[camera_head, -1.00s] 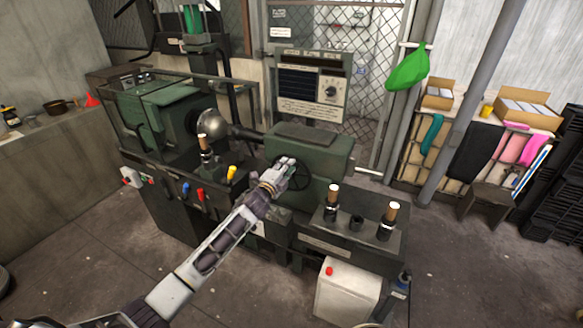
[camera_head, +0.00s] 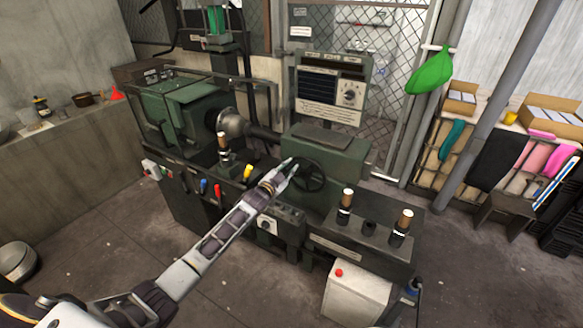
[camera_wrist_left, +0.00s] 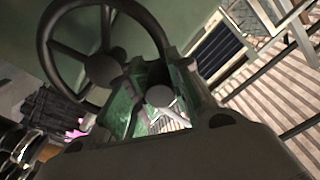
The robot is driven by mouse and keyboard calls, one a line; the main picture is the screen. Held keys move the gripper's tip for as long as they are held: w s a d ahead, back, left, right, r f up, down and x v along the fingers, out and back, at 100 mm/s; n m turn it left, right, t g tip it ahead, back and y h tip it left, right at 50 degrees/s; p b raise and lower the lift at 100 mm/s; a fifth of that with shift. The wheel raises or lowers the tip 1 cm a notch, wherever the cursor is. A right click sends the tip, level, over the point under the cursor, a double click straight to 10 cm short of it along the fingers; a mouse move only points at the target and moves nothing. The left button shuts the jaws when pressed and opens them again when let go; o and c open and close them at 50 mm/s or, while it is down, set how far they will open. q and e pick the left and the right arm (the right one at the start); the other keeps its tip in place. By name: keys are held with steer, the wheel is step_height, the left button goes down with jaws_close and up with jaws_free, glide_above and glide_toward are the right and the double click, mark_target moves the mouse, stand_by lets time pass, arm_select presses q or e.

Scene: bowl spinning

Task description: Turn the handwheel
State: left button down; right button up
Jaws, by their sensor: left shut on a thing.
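The handwheel (camera_head: 311,179) is a dark spoked wheel on the front of the green lathe's right-hand housing (camera_head: 335,152). My left gripper (camera_head: 284,168) is at the wheel's upper left side in the head view. In the left wrist view, the wheel's hub and spokes (camera_wrist_left: 103,70) fill the upper left. There my left gripper's fingers (camera_wrist_left: 158,97) are on both sides of a round grey knob end (camera_wrist_left: 160,96), which looks like the wheel's handle. The gripper is shut on it. The fingertips' exact contact is partly hidden. My right gripper is in neither view.
Wooden-topped tool holders (camera_head: 346,200) stand on the lathe bed right of the wheel. Coloured levers (camera_head: 217,190) are to the left. A white box with a red button (camera_head: 356,292) stands below. A control panel (camera_head: 330,90) rises behind. Floor in front is clear.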

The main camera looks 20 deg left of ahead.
arm_select(q)
steer(key=shift+a+f+n, duration=0.35)
steer(key=shift+n, duration=0.35)
steer(key=c, duration=1.3)
jaws_free()
steer(key=shift+o, duration=0.2)
steer(key=shift+s+f, duration=0.1)
steer(key=shift+f, duration=0.1)
steer(key=shift+s+a+r, duration=0.1)
steer(key=shift+s+r, duration=0.05)
steer(key=shift+s, duration=0.55)
steer(key=s+a, duration=0.2)
steer(key=s, duration=0.8)
